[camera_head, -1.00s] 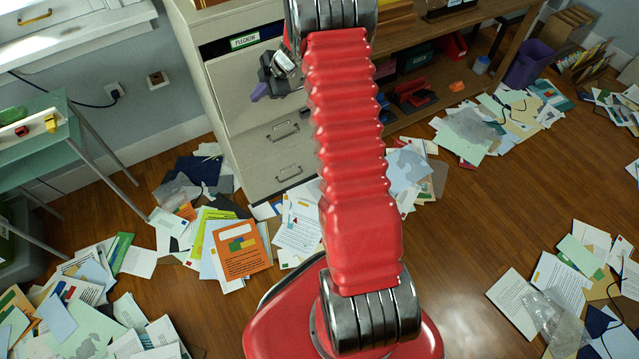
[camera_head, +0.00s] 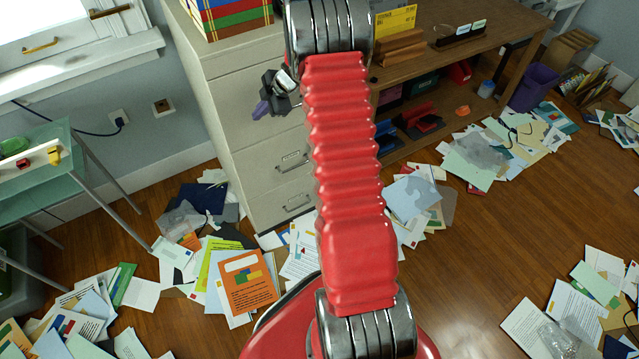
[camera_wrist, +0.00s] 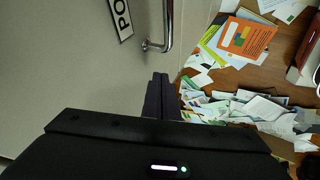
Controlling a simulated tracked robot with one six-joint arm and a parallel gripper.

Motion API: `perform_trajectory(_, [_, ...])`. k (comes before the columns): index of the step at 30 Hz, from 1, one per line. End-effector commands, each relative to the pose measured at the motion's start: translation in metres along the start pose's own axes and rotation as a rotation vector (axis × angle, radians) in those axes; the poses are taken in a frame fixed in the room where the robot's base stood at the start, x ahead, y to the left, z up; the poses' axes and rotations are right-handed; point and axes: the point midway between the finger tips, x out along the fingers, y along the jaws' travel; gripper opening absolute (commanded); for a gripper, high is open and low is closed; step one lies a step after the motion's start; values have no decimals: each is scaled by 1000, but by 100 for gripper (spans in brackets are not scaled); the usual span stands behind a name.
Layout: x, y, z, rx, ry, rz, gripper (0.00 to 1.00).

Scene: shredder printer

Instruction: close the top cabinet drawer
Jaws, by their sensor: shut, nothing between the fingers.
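The beige filing cabinet (camera_head: 225,130) stands behind my red arm in the head view. Its top drawer front (camera_head: 245,58) looks flush with the cabinet body; no gap shows, though my arm hides its right part. My gripper (camera_head: 261,109) is shut and empty, its purple fingertips in front of the upper drawer fronts. In the wrist view the shut fingers (camera_wrist: 159,95) are beside a beige drawer front (camera_wrist: 75,75) with a metal handle (camera_wrist: 160,28) and a partly seen label (camera_wrist: 120,17). I cannot tell whether the fingertips touch it.
A colourful box (camera_head: 235,18) stands on the cabinet. A wooden desk (camera_head: 480,45) is to the right, and a green side table (camera_head: 45,165) to the left. Papers (camera_head: 247,283) litter the floor around the cabinet. Bare floor (camera_head: 480,260) lies to the right of my base.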

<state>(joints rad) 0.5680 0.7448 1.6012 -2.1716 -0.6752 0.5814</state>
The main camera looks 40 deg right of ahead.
Motion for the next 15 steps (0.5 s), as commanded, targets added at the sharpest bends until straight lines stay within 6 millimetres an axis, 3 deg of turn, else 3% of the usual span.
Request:
perform_trajectory(9, [-4,-27,-20,-21,13,-12,0])
perform_trajectory(15, [-37,-24,-20,-25,12,-9,0])
